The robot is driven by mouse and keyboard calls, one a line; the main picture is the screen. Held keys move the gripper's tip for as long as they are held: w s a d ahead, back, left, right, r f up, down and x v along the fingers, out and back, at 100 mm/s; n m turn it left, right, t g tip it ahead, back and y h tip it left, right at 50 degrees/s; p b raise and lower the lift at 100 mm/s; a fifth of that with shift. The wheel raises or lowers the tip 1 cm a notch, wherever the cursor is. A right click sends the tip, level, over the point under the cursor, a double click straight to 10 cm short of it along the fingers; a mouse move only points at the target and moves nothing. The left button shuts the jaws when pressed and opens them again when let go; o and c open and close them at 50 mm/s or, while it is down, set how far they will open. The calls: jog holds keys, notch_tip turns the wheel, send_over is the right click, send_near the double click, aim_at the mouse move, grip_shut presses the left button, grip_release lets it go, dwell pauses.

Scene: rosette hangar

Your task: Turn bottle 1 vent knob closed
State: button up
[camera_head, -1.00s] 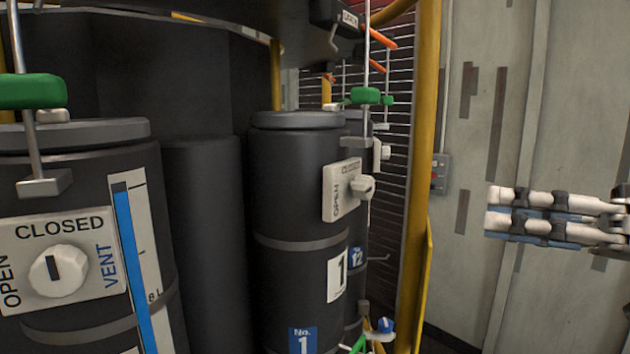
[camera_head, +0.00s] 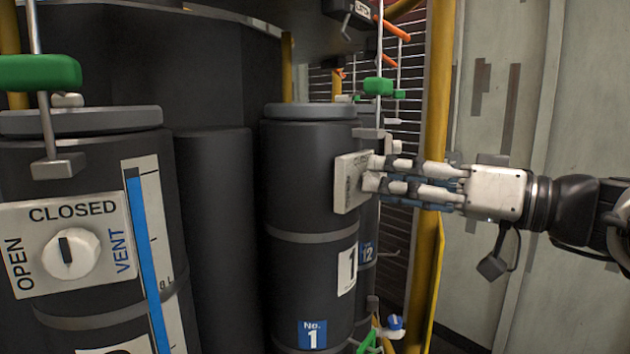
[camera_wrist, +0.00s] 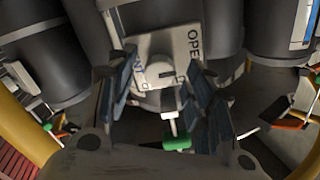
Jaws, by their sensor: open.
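Bottle 1 (camera_head: 308,180) is a dark cylinder with a grey lid and number labels, right of centre in the head view. Its white vent plate (camera_head: 347,190) faces right, towards my gripper (camera_head: 378,174). In the head view my fingers hide the knob. The wrist view shows the round white vent knob (camera_wrist: 158,73) on the plate (camera_wrist: 157,48), with "OPEN" lettering at upper right and the other words partly covered. My gripper (camera_wrist: 167,97) is open, with its dark fingers on both sides of the knob. I cannot tell whether they touch it.
A nearer dark bottle (camera_head: 75,180) stands at left with its own vent knob (camera_head: 70,253) and a blue level strip. Green handles (camera_head: 377,86) on rods hang above. A yellow post (camera_head: 440,120) stands near my wrist. Bottle 12 is partly hidden behind bottle 1.

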jog(key=shift+w+a, duration=0.35)
jog(key=shift+a, duration=0.1)
jog(key=c, duration=1.1)
